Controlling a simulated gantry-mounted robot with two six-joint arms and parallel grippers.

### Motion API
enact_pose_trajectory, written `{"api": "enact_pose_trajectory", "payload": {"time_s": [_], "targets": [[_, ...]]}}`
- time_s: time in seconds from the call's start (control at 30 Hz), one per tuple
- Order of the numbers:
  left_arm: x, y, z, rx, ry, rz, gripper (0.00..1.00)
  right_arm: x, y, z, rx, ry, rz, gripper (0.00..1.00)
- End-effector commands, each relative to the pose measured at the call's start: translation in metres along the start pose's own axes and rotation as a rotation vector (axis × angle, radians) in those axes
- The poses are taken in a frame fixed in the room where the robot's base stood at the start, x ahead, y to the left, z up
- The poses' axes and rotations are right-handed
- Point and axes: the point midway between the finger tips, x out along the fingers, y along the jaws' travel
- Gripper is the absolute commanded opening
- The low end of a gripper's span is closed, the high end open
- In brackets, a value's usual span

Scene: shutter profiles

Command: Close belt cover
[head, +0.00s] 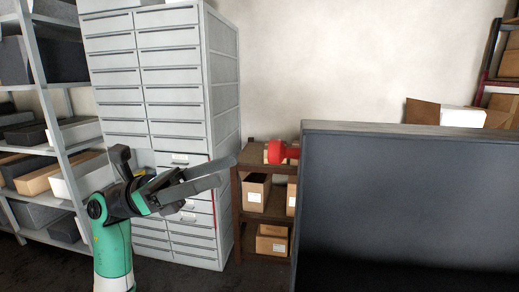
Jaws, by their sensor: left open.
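A large dark grey panel (410,200) with a lighter top edge fills the right side of the head view. I cannot tell whether it is the belt cover or part of the machine; no hinge, handle or belt shows. My left gripper (227,171) is in the air left of the panel, in front of the drawer cabinet. Its fingers point to the right and slightly up, are open, and hold nothing. A clear gap separates them from the panel. My right gripper is not in view.
A tall grey drawer cabinet (165,75) stands behind my left arm. A brown shelf (262,219) with cardboard boxes stands between cabinet and panel, and a red object (283,152) shows at its top. A grey rack (50,125) with bins is at the left.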

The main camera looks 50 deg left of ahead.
Motion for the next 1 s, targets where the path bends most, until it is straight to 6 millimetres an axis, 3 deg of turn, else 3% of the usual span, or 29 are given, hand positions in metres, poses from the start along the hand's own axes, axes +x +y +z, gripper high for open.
{"api": "enact_pose_trajectory", "payload": {"time_s": [0.1,0.3,0.67,1.0], "targets": [[0.031,-0.001,0.004,-0.001,0.000,-0.006,0.71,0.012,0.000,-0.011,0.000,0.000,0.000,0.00],[0.065,-0.001,0.003,-0.002,0.000,-0.004,0.71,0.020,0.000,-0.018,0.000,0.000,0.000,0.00],[0.074,-0.001,0.000,0.000,-0.001,-0.001,0.71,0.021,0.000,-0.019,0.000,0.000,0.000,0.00],[0.074,-0.001,0.000,0.000,0.000,-0.001,0.14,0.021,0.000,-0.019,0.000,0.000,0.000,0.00]]}}
